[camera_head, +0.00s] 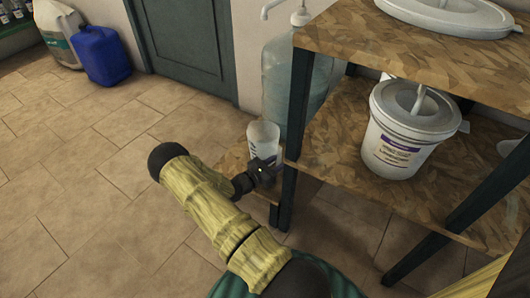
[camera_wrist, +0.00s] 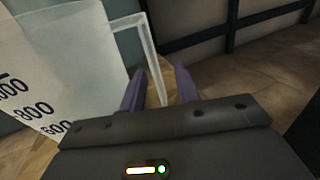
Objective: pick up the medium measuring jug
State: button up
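A translucent white measuring jug (camera_head: 263,137) stands upright on a low wooden surface beside the shelf's front leg. In the wrist view the jug (camera_wrist: 62,55) fills the left side, with dark marks including 800 and 600. Its thin, clear handle (camera_wrist: 151,62) runs down on its right side. My gripper (camera_wrist: 159,84) is open, its two purple fingers apart on either side of the handle's lower part. I see no clear contact between fingers and handle. In the head view my gripper (camera_head: 264,172) is at the jug's near side, partly hiding its lower part.
A wooden shelf (camera_head: 345,120) with dark legs stands close on the right, holding a white lidded bucket (camera_head: 405,135). A large clear bottle (camera_head: 303,80) with a pump is just behind the jug. The tiled floor (camera_head: 90,190) at left is clear.

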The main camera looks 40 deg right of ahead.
jog(key=shift+d, duration=0.1)
dwell(0.4)
grip_shut()
jog(key=shift+r, duration=0.1)
dwell(1.2)
